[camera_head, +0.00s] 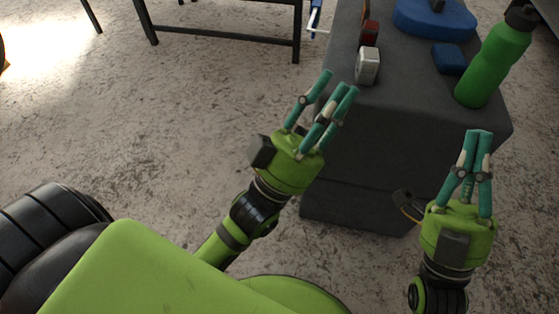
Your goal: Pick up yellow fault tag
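I cannot make out a yellow fault tag for certain in the head view. My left gripper (333,82) is open and empty, its teal fingers spread apart, in front of the left edge of the grey block-shaped stand (412,130). My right gripper (478,134) points up the picture at the stand's right front corner. Its fingers appear close together and overlap from this angle, so I cannot tell whether it is open or shut. Nothing shows in it. A small dark piece with a yellow-orange edge (408,207) shows just left of the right gripper; I cannot tell what it is.
On the stand are a green bottle (492,62), a blue round-based object (434,18), a small blue block (449,58), a silver-grey block (367,66) and a red-and-black item (370,32). A dark metal frame (222,33) stands behind. Open concrete floor lies left.

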